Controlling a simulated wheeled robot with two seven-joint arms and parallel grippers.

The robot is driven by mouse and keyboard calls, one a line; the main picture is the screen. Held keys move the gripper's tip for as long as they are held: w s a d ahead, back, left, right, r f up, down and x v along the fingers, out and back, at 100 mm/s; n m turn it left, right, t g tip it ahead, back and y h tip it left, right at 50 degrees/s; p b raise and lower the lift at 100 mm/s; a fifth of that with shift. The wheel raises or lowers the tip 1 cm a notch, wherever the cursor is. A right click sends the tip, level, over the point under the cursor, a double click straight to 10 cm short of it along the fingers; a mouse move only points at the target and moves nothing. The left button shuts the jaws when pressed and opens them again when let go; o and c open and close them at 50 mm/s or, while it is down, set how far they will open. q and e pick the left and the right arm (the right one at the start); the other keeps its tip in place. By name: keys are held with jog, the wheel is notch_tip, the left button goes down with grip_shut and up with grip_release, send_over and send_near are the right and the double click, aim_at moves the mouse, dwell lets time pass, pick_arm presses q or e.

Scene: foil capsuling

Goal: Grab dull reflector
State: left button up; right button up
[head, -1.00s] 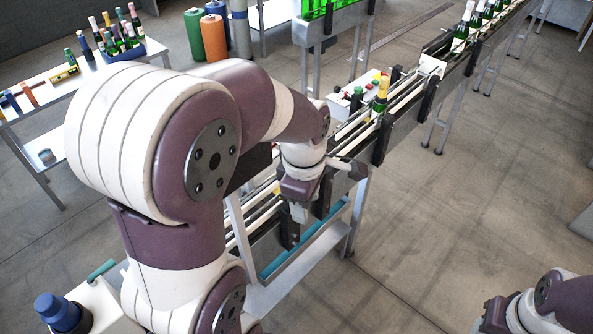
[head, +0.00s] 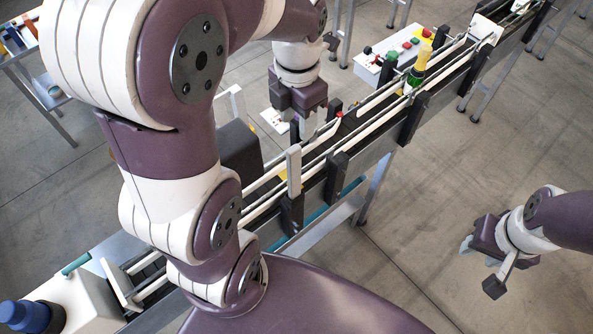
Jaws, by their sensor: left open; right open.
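No part in the head view can be told for certain as the dull reflector. Small fittings by the conveyor include a white upright plate (head: 293,170), a black block with a red top (head: 338,115) and a pale flat panel with small marks (head: 274,121). My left gripper (head: 297,128) points down, open and empty, on the far left side of the conveyor, close to the pale panel and left of the red-topped block. Whether it touches anything there cannot be told. My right gripper (head: 480,268) is open and empty over the floor at the right, apart from the conveyor.
The conveyor (head: 385,125) runs diagonally, with rails and black blocks along it. A green bottle with a gold neck (head: 419,70) stands on it beside a button box (head: 403,58). A white card (head: 487,28) is farther up. My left arm hides much of the left side.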

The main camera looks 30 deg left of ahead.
aim_at(293, 148)
pick_arm(q)
jog(key=f, duration=0.4)
jog(key=s+a+f+b, duration=0.1)
jog(key=f, duration=0.1)
jog(key=shift+f, duration=0.4)
jog(key=f, duration=0.3)
jog(key=shift+w+d+f, duration=0.1)
jog(key=shift+w, duration=0.3)
jog(key=shift+s+d+f, duration=0.15)
jog(key=shift+d, duration=0.05)
jog(key=shift+s+d, duration=0.15)
jog(key=shift+s, duration=0.2)
jog(key=c, duration=0.5)
jog(key=shift+a, duration=0.2)
grip_shut()
jog(key=shift+w, duration=0.15)
pick_arm(e)
jog(key=shift+s+a+f, duration=0.15)
jog(key=shift+f, duration=0.45)
jog(key=shift+s+a+f, duration=0.15)
jog(key=shift+f, duration=0.4)
